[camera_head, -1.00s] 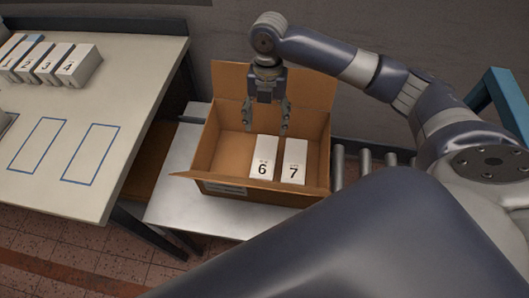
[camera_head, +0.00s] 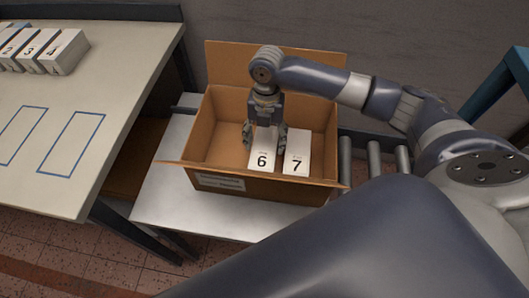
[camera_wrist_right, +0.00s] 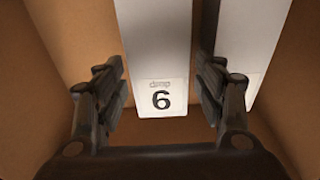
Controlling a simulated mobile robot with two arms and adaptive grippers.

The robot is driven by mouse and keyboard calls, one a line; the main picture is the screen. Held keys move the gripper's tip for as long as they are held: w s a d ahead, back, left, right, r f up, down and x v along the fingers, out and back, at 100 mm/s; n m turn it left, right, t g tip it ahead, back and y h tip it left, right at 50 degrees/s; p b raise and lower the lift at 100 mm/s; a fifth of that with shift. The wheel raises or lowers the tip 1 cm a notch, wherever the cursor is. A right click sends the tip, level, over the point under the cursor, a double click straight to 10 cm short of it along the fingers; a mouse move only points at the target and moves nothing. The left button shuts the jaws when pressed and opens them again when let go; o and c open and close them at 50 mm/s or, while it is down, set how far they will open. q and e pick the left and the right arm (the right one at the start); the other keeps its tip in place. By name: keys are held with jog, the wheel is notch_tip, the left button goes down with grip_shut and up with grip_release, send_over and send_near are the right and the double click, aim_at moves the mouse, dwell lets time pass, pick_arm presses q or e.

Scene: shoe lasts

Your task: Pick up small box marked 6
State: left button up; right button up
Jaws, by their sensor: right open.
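The small white box marked 6 (camera_head: 262,160) stands in the open cardboard box (camera_head: 215,178), beside the white box marked 7 (camera_head: 297,153). My right gripper (camera_head: 264,146) is open and reaches down into the cardboard box, over the box marked 6. In the right wrist view, the box marked 6 (camera_wrist_right: 158,50) lies between the two open fingers of the right gripper (camera_wrist_right: 162,92). Its label faces the camera. The right finger overlaps the edge of the box marked 7 (camera_wrist_right: 250,45). I cannot tell whether the fingers touch either box. My left gripper is not in view.
The cardboard box sits on a metal surface (camera_head: 160,205) with rollers (camera_head: 374,160) to its right. A table (camera_head: 110,100) at the left holds several white boxes (camera_head: 62,52) and blue outlined rectangles. The left part of the cardboard box is empty.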

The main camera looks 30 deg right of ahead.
aim_at(265, 146)
notch_tip(265, 146, down, 5)
jog(key=shift+s+a, duration=0.1)
jog(key=c, duration=0.8)
jog(key=shift+r, duration=0.15)
